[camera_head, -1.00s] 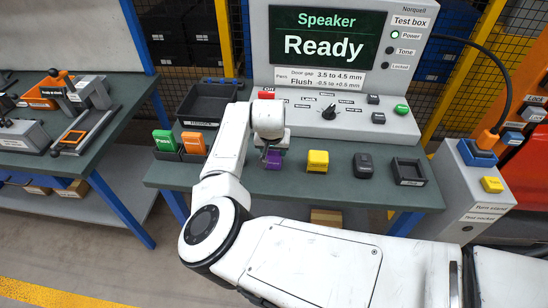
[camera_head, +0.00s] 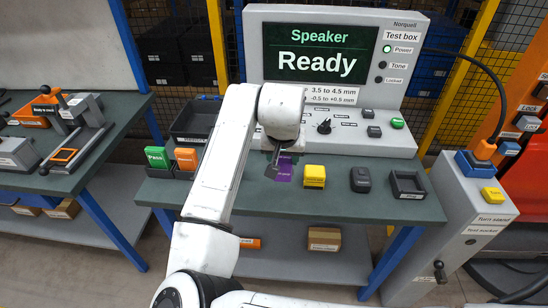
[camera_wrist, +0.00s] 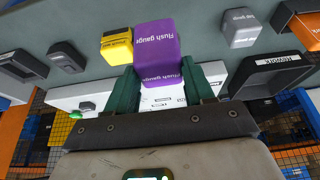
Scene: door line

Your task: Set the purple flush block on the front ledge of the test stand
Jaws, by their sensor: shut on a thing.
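The purple flush block (camera_wrist: 156,45), lettered "Flush gauge", sits between the two green fingers of my gripper (camera_wrist: 160,82) in the wrist view. The fingers are shut on its sides. In the head view the purple block (camera_head: 285,172) shows partly, below my gripper (camera_head: 277,157), at the workbench in front of the test box. My arm link hides part of it. I cannot tell whether it touches the bench. A grey pedestal (camera_head: 470,205) at the right carries a label that seems to read "Turn stand" or "Test stand"; a front ledge is not clear.
A yellow block (camera_head: 314,176), a dark grey block (camera_head: 361,179) and a black tray (camera_head: 408,185) lie to the right on the bench. Green (camera_head: 157,158) and orange (camera_head: 187,159) blocks stand left. The test box (camera_head: 335,75) rises behind. A yellow block (camera_head: 491,195) sits on the pedestal.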

